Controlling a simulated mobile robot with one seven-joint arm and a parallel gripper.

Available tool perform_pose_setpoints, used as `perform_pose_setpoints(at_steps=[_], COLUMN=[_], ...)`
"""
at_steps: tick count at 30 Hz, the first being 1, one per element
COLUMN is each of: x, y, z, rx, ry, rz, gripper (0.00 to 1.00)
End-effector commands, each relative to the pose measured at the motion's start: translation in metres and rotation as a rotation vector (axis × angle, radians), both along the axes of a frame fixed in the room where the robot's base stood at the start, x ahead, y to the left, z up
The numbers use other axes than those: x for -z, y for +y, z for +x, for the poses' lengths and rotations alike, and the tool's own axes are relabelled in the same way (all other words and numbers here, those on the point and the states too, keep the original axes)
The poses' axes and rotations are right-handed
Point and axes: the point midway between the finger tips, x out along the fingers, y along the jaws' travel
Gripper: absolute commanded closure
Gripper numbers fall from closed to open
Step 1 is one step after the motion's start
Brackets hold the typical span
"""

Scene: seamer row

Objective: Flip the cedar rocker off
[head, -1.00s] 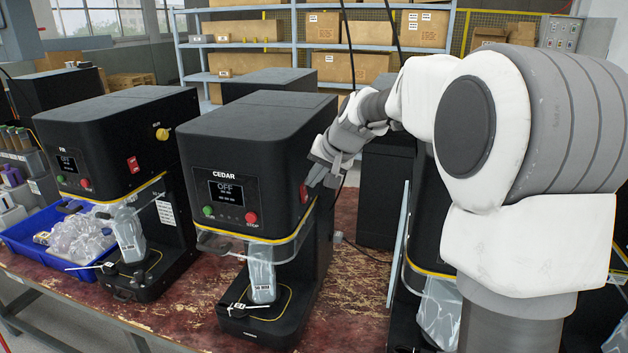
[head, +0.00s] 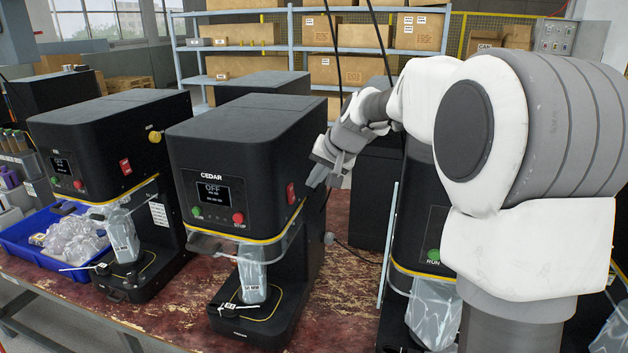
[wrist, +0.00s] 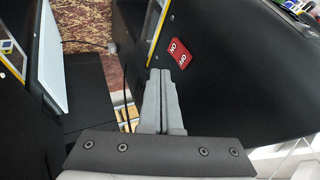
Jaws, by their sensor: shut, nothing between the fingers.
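The CEDAR machine (head: 248,150) is a black box with a yellow edge, a green and a red button, and a small screen reading OFF. Its red rocker (head: 291,193) is on the right side wall. In the wrist view the rocker (wrist: 177,53) shows white ON and OFF lettering; I cannot tell which half is pressed in. My gripper (head: 313,183) is shut and empty, just right of the rocker with a small gap. In the wrist view the fingertips (wrist: 161,72) are together, below and left of the rocker, apart from it.
A similar black machine (head: 100,150) with its own red rocker stands left. Another machine (head: 425,235) stands right, partly behind my arm. A blue bin (head: 25,240) of clear parts sits left. Worn red tabletop (head: 345,285) shows between the CEDAR machine and the right one.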

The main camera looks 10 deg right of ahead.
Motion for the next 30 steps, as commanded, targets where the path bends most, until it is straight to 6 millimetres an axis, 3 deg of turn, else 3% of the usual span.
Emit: perform_pose_setpoints(at_steps=[2,9,15,30], x=[-0.001,-0.055,-0.08,-0.088], y=[-0.001,-0.004,-0.005,-0.006], z=[0.0,-0.029,-0.043,-0.049], rx=[-0.001,0.0,0.0,0.0], ry=[-0.001,-0.005,-0.003,-0.001], rz=[0.0,-0.002,-0.001,-0.001], gripper=[1.0,1.0,1.0,1.0])
